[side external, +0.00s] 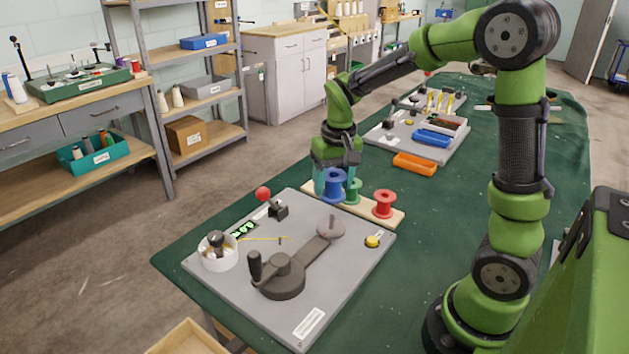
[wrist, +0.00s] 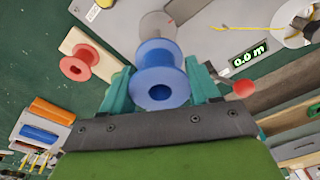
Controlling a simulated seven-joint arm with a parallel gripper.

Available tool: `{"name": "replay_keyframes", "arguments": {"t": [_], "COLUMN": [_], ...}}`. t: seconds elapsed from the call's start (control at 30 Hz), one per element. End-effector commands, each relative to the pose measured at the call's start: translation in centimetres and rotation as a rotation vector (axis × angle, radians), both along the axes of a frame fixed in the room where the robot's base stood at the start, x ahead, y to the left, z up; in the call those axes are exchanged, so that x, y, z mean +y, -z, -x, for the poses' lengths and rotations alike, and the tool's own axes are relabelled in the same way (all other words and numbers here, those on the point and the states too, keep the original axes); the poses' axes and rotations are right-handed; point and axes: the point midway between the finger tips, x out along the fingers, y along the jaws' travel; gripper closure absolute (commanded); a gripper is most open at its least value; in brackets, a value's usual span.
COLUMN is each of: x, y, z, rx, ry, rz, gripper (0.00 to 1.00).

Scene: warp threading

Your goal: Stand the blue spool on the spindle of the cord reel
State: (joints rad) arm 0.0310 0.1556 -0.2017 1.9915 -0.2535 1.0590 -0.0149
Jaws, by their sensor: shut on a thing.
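The blue spool (side external: 334,186) is between the teal fingers of my gripper (side external: 338,178), at the left end of the wooden board (side external: 366,207). In the wrist view my gripper (wrist: 161,85) is closed on the blue spool (wrist: 160,78) from both sides. I cannot tell whether the spool touches the board. The cord reel (side external: 280,276) sits on a grey plate, with a dark crank and an arm ending in a round grey disc (side external: 331,228). A grey disc (wrist: 158,22) shows beyond the spool in the wrist view. I cannot make out the spindle clearly.
A green spool (side external: 354,191) stands close beside the blue one, and a red spool (side external: 384,203) is farther right. A display (wrist: 249,53) reads 0.0 m.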

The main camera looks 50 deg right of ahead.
Motion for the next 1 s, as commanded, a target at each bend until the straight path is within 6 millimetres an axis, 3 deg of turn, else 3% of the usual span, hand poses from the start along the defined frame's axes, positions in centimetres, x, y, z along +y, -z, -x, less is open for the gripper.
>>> {"name": "replay_keyframes", "arguments": {"t": [1.0], "x": [0.0], "y": [7.2], "z": [-0.1], "rx": [0.003], "ry": [0.004], "rz": [0.003], "gripper": [0.61]}}
